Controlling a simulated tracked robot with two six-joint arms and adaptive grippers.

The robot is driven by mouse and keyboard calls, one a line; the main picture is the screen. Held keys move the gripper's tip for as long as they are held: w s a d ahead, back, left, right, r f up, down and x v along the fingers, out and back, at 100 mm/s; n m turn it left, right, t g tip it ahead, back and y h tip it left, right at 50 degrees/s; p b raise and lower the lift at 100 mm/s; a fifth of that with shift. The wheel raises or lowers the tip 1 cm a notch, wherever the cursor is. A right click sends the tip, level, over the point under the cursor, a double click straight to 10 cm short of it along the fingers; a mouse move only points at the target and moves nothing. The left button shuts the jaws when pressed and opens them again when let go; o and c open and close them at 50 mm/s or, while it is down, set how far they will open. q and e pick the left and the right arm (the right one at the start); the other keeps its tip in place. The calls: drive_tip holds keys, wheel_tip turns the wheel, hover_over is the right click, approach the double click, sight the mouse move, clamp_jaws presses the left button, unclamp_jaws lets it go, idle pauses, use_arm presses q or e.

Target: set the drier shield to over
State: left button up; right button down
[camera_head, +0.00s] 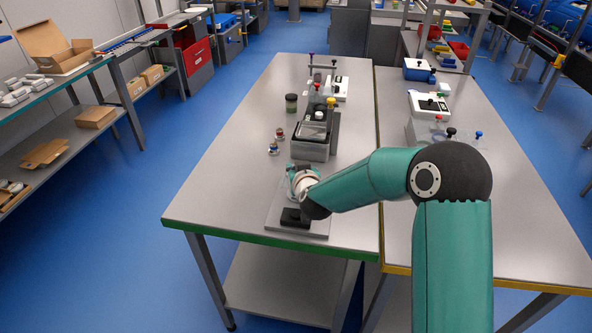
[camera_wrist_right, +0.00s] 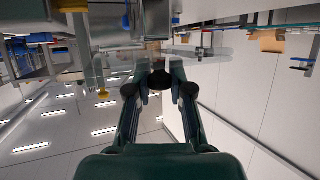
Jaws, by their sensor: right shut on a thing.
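My right gripper (camera_head: 297,172) is low over a grey plate (camera_head: 318,226) near the front edge of the left table, and my wrist partly covers it. The right wrist view shows the two fingers (camera_wrist_right: 159,88) closed on a dark rounded knob (camera_wrist_right: 159,78). A black block (camera_head: 292,217) is on the front part of the plate. I cannot make out the whole drier shield or its position; the knob may be part of it. My left gripper is out of view.
Behind the gripper stands a grey tub (camera_head: 311,149) with devices behind it. Two small capped bottles (camera_head: 274,149) and a dark jar (camera_head: 291,103) stand to its left. The left part of the table is clear. The right table holds a white device (camera_head: 428,104) and a blue box (camera_head: 417,70).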

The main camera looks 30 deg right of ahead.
drive_tip(key=shift+w+a+r, duration=0.1)
drive_tip(key=shift+w+a, duration=0.05)
drive_tip(key=shift+a, duration=0.05)
drive_tip(key=c, duration=1)
unclamp_jaws()
drive_tip(key=shift+w+a, duration=0.1)
drive_tip(key=shift+w, duration=0.05)
drive_tip(key=shift+s, duration=0.2)
drive_tip(key=v, duration=1.1)
drive_tip(key=shift+s, duration=0.4)
